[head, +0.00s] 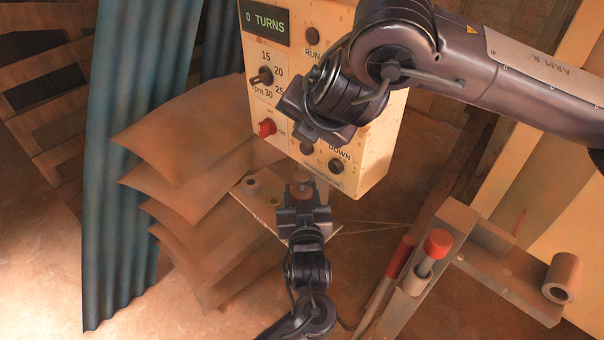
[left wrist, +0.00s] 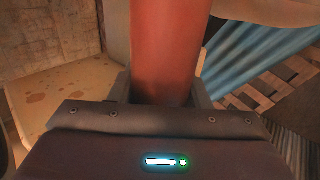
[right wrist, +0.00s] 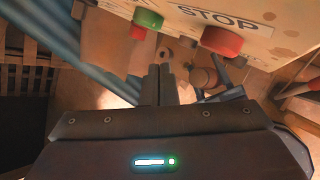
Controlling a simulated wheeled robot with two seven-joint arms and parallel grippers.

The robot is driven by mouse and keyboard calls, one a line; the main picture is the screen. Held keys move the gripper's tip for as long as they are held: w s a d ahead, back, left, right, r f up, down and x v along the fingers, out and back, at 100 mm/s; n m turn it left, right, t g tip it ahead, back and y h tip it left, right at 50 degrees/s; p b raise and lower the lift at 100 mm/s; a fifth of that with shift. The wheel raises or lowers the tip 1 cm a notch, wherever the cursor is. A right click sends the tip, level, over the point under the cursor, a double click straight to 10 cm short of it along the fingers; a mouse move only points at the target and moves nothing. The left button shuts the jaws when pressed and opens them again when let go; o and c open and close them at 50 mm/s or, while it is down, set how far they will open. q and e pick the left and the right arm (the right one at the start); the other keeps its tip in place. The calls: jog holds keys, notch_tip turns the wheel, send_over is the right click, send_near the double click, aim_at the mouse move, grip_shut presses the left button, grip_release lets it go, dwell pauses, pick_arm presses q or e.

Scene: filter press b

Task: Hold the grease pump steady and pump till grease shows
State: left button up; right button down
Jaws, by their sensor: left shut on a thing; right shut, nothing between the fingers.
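My left gripper (head: 303,192), in the lower middle of the head view, is shut on a reddish-brown cylinder, probably the grease pump's body. The cylinder (left wrist: 168,50) stands between the fingers and fills the middle of the left wrist view. Its lower part is hidden by the gripper. My right gripper (head: 312,128) is in front of the cream control box (head: 372,150), above the left gripper. In the right wrist view its fingers (right wrist: 158,85) are together and empty. I cannot make out any grease.
The display (head: 265,22) reads 0 TURNS. A green button (right wrist: 148,19) and a red STOP button (right wrist: 221,41) are on the box. A red-capped part (head: 437,243) and a roll (head: 562,277) are at right.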

aim_at(303, 178)
jog(key=shift+f, duration=0.15)
jog(key=shift+f, duration=4.3)
jog(key=shift+f, duration=0.4)
jog(key=shift+f, duration=1.4)
jog(key=shift+r, duration=1.8)
jog(key=shift+r, duration=0.15)
jog(key=shift+r, duration=2.4)
